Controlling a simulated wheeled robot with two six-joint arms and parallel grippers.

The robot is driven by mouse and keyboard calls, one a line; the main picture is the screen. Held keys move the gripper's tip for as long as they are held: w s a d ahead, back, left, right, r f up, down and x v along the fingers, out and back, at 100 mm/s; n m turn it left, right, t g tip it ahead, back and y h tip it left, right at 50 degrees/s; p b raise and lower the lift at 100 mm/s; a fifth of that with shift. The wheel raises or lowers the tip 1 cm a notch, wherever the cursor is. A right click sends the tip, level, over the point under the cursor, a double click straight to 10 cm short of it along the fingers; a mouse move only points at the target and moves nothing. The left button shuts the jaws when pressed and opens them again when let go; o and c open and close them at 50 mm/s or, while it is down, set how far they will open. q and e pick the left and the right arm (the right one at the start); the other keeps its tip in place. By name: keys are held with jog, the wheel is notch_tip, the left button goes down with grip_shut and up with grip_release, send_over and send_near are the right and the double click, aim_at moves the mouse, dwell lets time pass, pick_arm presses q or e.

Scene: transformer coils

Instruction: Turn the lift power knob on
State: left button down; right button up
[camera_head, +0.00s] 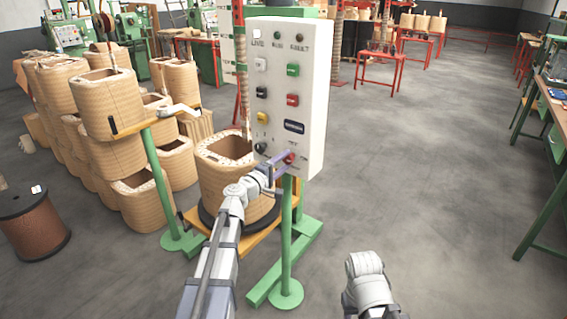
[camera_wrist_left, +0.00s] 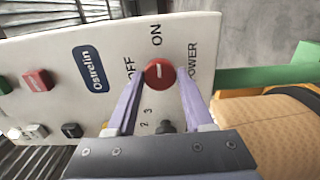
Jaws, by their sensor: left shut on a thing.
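The white control box (camera_head: 284,95) stands on a green post, its panel facing me. The red power knob (camera_head: 289,158) is low on the panel; in the left wrist view the knob (camera_wrist_left: 159,73) has a short white mark and sits by the ON, OFF and POWER labels.
Coloured buttons (camera_head: 292,100) and a black knob (camera_head: 261,147) share the panel. A tan coil (camera_head: 222,170) stands on a platform just behind the box, with stacked coils (camera_head: 110,100) at the left. Open floor (camera_head: 430,170) lies to the right.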

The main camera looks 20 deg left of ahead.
dwell(0.4)
pick_arm(q)
jog(key=shift+c, duration=1.4)
grip_release()
jog(key=shift+s, duration=0.1)
jog(key=v, duration=0.7)
jog(key=shift+s, duration=0.3)
jog(key=shift+a, duration=0.1)
